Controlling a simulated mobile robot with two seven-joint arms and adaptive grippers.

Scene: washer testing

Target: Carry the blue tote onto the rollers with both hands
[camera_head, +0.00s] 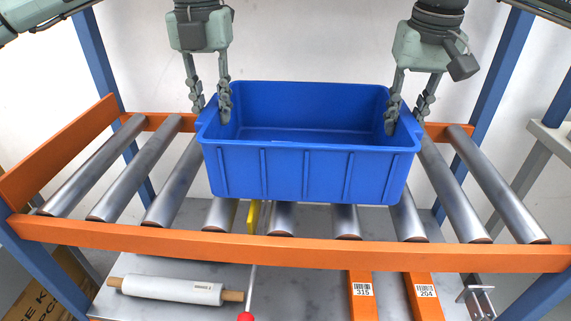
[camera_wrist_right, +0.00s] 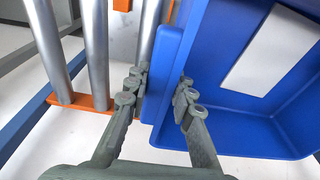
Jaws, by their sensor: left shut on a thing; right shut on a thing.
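The blue tote (camera_head: 308,174) is upright and roughly level over the middle of the rollers (camera_head: 282,218). I cannot tell whether its base touches them. My left gripper (camera_head: 211,112) is shut on the tote's left side wall, one finger inside and one outside. My right gripper (camera_head: 405,121) is shut on the right side wall in the same way. In the right wrist view my right gripper (camera_wrist_right: 162,95) straddles the tote's rim (camera_wrist_right: 165,75). A white flat patch (camera_wrist_right: 272,50) lies inside the tote there. The head view hides most of the tote's floor.
Orange rails (camera_head: 290,252) frame the rollers at front and back, with a raised orange board (camera_head: 60,150) at left. Blue posts (camera_head: 95,50) stand at the corners. A white rolling pin (camera_head: 172,289) lies on the lower shelf. Bare rollers lie on both sides of the tote.

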